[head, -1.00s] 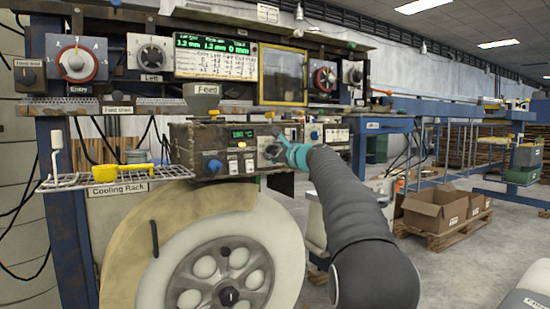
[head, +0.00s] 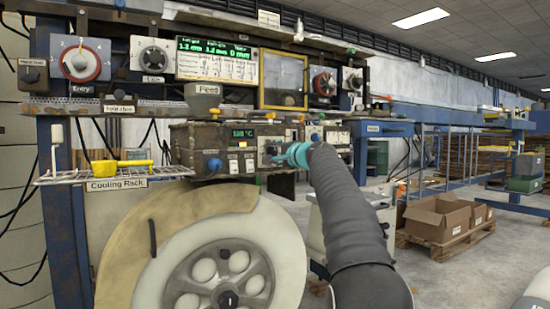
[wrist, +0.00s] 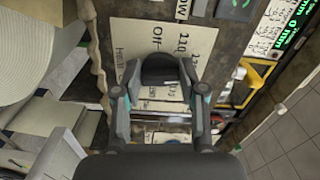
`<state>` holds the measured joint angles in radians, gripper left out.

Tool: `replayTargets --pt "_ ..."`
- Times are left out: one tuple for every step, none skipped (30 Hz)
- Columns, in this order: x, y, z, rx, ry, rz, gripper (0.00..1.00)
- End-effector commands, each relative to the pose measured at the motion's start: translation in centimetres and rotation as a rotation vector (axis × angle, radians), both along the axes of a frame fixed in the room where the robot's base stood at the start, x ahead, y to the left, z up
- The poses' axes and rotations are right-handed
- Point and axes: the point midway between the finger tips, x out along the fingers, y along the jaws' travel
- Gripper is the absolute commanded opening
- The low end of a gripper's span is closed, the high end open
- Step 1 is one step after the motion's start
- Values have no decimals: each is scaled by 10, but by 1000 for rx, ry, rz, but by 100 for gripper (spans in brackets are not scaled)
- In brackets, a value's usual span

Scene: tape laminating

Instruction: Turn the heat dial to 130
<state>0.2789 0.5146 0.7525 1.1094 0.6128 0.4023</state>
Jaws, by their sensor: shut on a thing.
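The heat dial (wrist: 159,70) is a dark round knob on a cream plate (wrist: 122,38) in the wrist view. The plate carries "Heater", "Off" and numbers around the knob. My gripper (wrist: 160,78) is shut on the dial, one finger on each side. In the head view my gripper (head: 276,153) is at the right part of the heater box (head: 185,140) and mostly hides the dial. A small green temperature display (head: 243,133) is lit on the box, its digits too small to read surely. The dial's pointer cannot be made out.
A blue knob (head: 214,165) is on the box's lower left. Below is a large cream tape wheel (head: 270,235). A cooling rack (head: 115,175) with a yellow-handled tool (head: 104,167) stands at left. Cardboard boxes (head: 437,217) sit on a pallet at right.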

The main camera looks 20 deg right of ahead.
Motion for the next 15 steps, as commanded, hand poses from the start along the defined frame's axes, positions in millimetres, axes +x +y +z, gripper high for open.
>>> replayTargets --pt "0 1 0 -28 -11 2 6" --pt "0 1 0 -46 -17 1 6" --pt "0 1 0 -69 -22 1 6" --pt "0 1 1 -84 -27 1 6" --pt "0 1 1 -98 -31 1 6" --pt "0 1 1 -115 -35 1 6" --pt "0 1 0 -127 -38 1 6" --pt "0 1 0 -138 -41 1 6" --pt "0 1 0 -151 -44 0 6" --pt "0 1 0 -160 -46 0 6" --pt "0 1 0 -167 -48 0 6" --pt "0 1 0 -176 -50 0 6" --pt "0 1 0 -181 -52 0 6" --pt "0 1 0 -186 -53 0 6" --pt "0 1 0 -190 -54 0 6"
